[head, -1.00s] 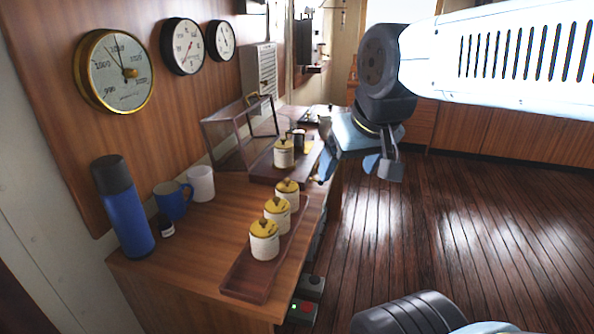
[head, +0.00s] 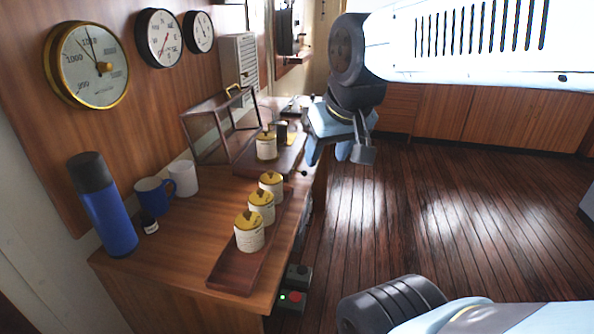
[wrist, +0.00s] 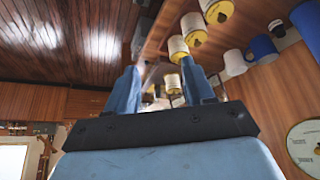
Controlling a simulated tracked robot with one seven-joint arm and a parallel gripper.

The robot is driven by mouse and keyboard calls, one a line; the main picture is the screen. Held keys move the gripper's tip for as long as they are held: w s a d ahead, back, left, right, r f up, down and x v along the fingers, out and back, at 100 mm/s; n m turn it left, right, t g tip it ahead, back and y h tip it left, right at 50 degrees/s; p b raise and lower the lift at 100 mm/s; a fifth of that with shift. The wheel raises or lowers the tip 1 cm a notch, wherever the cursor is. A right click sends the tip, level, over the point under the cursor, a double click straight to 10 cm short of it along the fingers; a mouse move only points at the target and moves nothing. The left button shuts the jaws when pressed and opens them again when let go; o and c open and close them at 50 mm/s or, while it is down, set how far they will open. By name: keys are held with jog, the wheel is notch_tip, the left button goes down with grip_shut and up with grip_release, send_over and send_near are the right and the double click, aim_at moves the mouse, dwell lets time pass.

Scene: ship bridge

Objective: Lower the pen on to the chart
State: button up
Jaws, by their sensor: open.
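My gripper (head: 338,152) hangs beside the far part of the wooden counter, at its right edge. In the wrist view my gripper (wrist: 160,82) shows two blue fingers well apart, with nothing held between them. I cannot make out a pen in either view. I cannot make out a chart either; the far end of the counter is small and partly hidden by my arm.
Three yellow-lidded jars (head: 261,208) stand on a long wooden tray (head: 232,270). A clear case (head: 216,128) and another lidded jar (head: 266,146) stand farther back. A blue flask (head: 104,212), blue mug (head: 153,196) and white mug (head: 183,178) stand at left. The floor (head: 440,220) at right is clear.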

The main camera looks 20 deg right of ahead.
jog(key=shift+m+h, duration=0.3)
jog(key=shift+h, duration=0.1)
jog(key=w+f, duration=0.1)
jog(key=w, duration=0.2)
jog(key=w+d+f, duration=0.1)
jog(key=w+f, duration=0.1)
jog(key=w, duration=0.1)
jog(key=w+d+f, duration=0.1)
jog(key=w, duration=0.3)
jog(key=shift+w+f, duration=0.1)
jog(key=shift+f, duration=0.1)
grip_shut()
jog(key=w+d+f+m, duration=0.1)
jog(key=w+d+f, duration=0.5)
jog(key=w+f, duration=0.5)
jog(key=shift+w+f, duration=0.25)
jog(key=shift+w, duration=0.15)
